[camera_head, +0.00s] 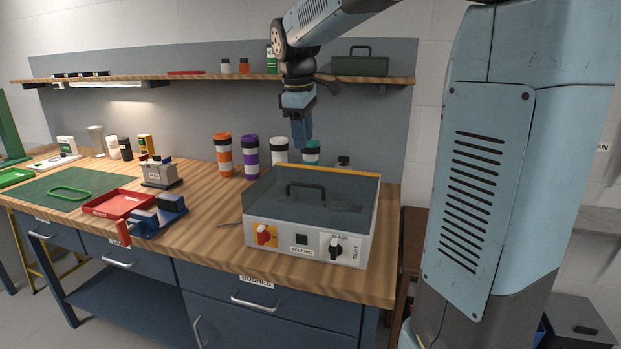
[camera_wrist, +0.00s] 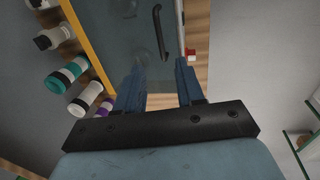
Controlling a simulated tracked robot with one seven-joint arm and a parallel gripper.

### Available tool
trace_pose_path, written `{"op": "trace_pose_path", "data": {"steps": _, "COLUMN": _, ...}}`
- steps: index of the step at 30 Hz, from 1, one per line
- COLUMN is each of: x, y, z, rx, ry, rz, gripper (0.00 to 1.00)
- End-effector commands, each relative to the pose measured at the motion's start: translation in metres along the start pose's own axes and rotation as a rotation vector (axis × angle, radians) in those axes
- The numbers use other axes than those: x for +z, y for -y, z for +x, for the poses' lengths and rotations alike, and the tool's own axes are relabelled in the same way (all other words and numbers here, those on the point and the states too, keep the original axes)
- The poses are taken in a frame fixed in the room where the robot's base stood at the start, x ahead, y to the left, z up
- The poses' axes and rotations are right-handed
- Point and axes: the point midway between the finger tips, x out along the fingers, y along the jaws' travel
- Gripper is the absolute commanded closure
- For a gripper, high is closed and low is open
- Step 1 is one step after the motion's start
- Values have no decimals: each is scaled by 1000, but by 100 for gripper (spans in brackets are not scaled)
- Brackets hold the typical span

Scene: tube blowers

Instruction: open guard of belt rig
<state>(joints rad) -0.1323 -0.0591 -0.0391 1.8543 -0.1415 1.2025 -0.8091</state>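The belt rig (camera_head: 273,238) is a white box on the right part of the workbench, with a red knob on a yellow plate, a small dark square and a black knob on its front. Its guard (camera_head: 262,206) is a smoky see-through lid, lying shut, with a black handle (camera_head: 306,187) on top and a yellow strip along the back edge. In the wrist view the handle (camera_wrist: 160,32) shows beyond the fingertips, over the guard (camera_wrist: 128,30). My gripper (camera_head: 302,142) hangs above the rig's back part, apart from the handle. In the wrist view its fingers (camera_wrist: 162,80) are spread and empty.
Several capped bottles (camera_head: 250,157) stand behind the rig, near my gripper. A shelf (camera_head: 215,77) with a green toolbox (camera_head: 360,62) runs along the wall. A red tray (camera_head: 118,204) and a blue fixture (camera_head: 160,216) lie left of the rig.

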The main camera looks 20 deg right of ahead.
Motion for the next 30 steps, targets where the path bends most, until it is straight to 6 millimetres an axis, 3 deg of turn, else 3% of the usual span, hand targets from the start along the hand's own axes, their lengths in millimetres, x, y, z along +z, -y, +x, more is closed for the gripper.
{"op": "trace_pose_path", "data": {"steps": 18, "x": 1, "y": 1, "z": 103, "rx": -1, "ry": 1, "rz": 2, "gripper": 62}}
{"op": "trace_pose_path", "data": {"steps": 24, "x": 1, "y": 0, "z": 121, "rx": 0, "ry": 0, "rz": 2, "gripper": 62}}
{"op": "trace_pose_path", "data": {"steps": 30, "x": 1, "y": 0, "z": 126, "rx": 1, "ry": 0, "rz": 3, "gripper": 62}}
